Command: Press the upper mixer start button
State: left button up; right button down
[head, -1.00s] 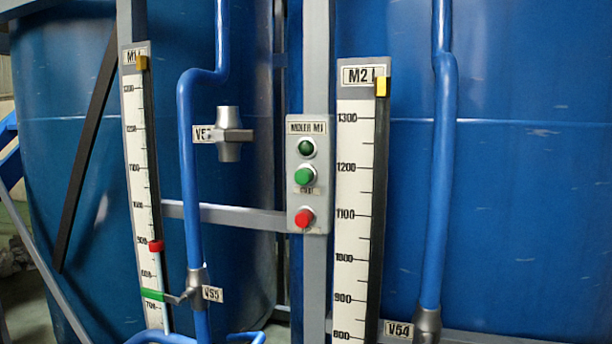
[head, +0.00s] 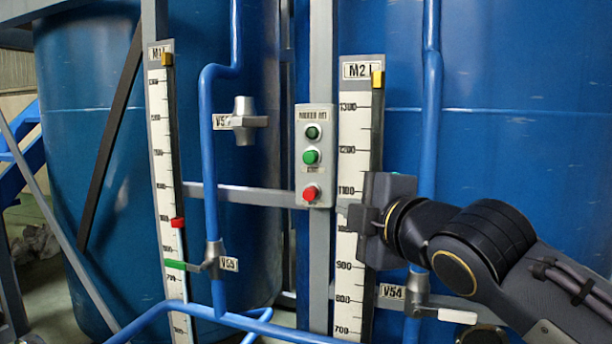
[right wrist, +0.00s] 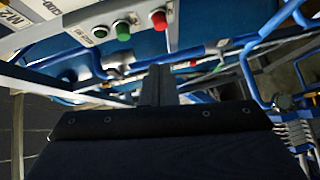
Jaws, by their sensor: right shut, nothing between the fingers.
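The grey mixer control box (head: 315,172) is fixed to the upright post between the two blue tanks. It has a dark green round element (head: 313,132) at the top, a brighter green button (head: 311,156) in the middle and a red button (head: 311,193) at the bottom. They also show along the top of the right wrist view, with the green button (right wrist: 122,31) left of the red one (right wrist: 160,19). My right gripper (head: 343,210) is shut and empty, to the right of and slightly below the red button, apparently apart from the box. Its closed fingers (right wrist: 157,75) point towards the box area. My left gripper is out of view.
Level scales M1 (head: 163,170) and M2 (head: 357,130) flank the box. Blue pipes (head: 208,150) with valves V55 (head: 213,255) and V54 (head: 418,290) run beside them. A horizontal grey rail (head: 245,196) meets the box from the left.

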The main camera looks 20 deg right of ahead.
aim_at(311, 157)
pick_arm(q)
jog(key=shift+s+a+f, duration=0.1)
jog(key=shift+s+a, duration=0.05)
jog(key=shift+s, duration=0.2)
pick_arm(e)
jog(key=r, duration=0.1)
jog(key=a+r+n, duration=0.1)
jog(key=r+n+t, duration=0.1)
jog(key=r, duration=0.1)
jog(key=shift+a, duration=0.3)
